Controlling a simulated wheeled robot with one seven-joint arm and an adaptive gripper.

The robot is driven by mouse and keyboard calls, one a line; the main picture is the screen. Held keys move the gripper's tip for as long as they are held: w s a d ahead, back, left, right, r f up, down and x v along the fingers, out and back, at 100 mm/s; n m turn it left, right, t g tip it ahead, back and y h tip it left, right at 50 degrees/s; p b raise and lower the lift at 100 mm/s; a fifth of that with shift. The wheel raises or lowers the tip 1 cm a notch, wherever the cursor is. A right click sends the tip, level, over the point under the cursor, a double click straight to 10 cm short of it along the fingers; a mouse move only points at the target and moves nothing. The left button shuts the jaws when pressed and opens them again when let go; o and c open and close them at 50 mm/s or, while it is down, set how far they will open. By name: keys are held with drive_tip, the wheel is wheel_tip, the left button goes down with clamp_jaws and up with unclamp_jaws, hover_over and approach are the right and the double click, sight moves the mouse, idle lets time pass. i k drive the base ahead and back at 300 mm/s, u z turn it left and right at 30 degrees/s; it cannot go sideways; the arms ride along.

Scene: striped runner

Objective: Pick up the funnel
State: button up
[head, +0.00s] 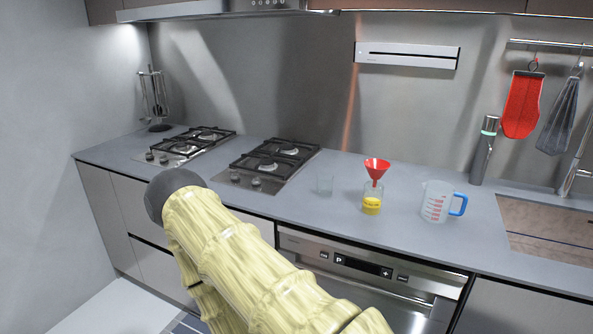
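A red funnel (377,168) stands upright on the grey counter, its cone up and its spout down in the mouth of a clear glass jar (372,190). The jar has a yellow label or content low down. My arm, pale yellow with a dark rounded joint, reaches in from the bottom of the head view, left of the funnel and apart from it. My gripper does not show in this view.
Gas hobs (272,160) lie further left. A sink (550,228) is at the right. An oven (370,270) sits under the counter (340,205).

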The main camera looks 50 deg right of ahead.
sight(377, 176)
drive_tip(key=u, duration=0.3)
drive_tip(key=i, duration=2.5)
drive_tip(key=z, duration=2.55)
